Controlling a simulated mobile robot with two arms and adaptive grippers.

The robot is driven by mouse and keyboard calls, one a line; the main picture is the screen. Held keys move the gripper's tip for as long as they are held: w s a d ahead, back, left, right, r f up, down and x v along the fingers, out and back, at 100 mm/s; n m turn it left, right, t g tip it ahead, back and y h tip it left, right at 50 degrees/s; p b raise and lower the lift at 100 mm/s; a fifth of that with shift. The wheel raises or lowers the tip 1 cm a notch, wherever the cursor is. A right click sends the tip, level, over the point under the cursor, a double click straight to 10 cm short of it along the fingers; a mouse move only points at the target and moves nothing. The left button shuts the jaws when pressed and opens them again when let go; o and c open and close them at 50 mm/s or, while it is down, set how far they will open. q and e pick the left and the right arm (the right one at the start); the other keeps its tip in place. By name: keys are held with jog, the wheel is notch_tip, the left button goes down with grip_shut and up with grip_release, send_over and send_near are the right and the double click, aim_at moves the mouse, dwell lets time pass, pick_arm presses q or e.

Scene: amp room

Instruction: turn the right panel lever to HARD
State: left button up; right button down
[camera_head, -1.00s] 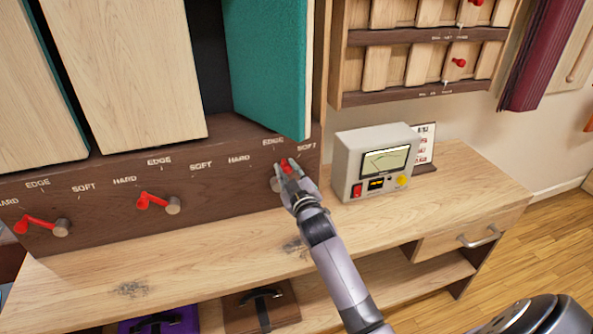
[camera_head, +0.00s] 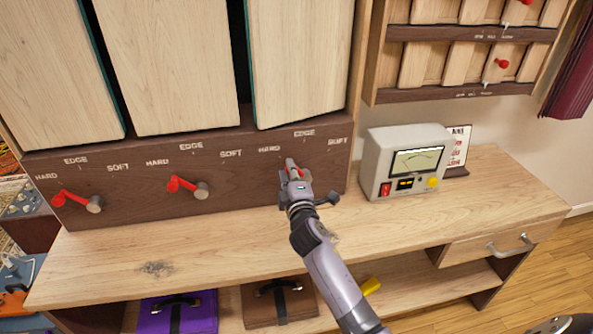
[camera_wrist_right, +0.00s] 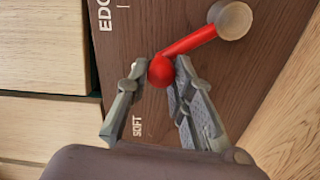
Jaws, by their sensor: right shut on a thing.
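The right panel lever is red with a ball knob (camera_wrist_right: 162,70) and a grey round hub (camera_wrist_right: 232,20). My right gripper (camera_head: 292,170) is shut on the knob, one finger on each side of it in the right wrist view. In the head view the knob sits below and left of the EDGE mark, on the HARD side; the gripper hides the hub. The right panel (camera_head: 300,60) above shows its wooden face, with a thin teal edge at its left. My left gripper is not in view.
Two other red levers (camera_head: 75,199) and (camera_head: 186,184) stick out of the dark board at left. A grey meter box (camera_head: 375,180) stands on the wooden bench, right of my gripper. The bench (camera_head: 230,240) in front is largely clear.

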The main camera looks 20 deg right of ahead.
jog(key=shift+w+a+f+n, duration=0.1)
jog(key=shift+a+f+n, duration=0.4)
jog(key=shift+n, duration=0.4)
jog(key=c, duration=1.4)
grip_release()
jog(key=v, duration=1.2)
jog(key=shift+d+f, duration=0.1)
